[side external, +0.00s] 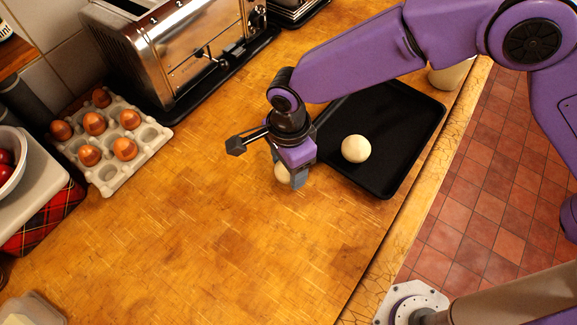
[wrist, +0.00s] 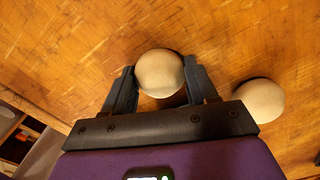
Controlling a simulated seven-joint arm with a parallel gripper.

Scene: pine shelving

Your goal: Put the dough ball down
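My gripper (side external: 290,178) points down over the wooden counter, just left of the black tray (side external: 392,179). It is shut on a pale, round dough ball (side external: 282,173). In the wrist view this dough ball (wrist: 160,70) sits between the two fingers of my gripper (wrist: 159,78), touched on both sides. It is low over the wood; I cannot tell whether it touches the counter. Another pale ball (side external: 356,149) lies on the tray. The wrist view also shows a second pale ball (wrist: 260,100) against wood, right of the fingers; I cannot tell whether it is the tray's ball.
A steel toaster (side external: 180,45) stands at the back left. An egg carton (side external: 108,172) with several brown eggs and a bowl (side external: 14,165) are at the left. The counter (side external: 230,250) is clear in front. A pale container (side external: 450,75) stands behind the tray.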

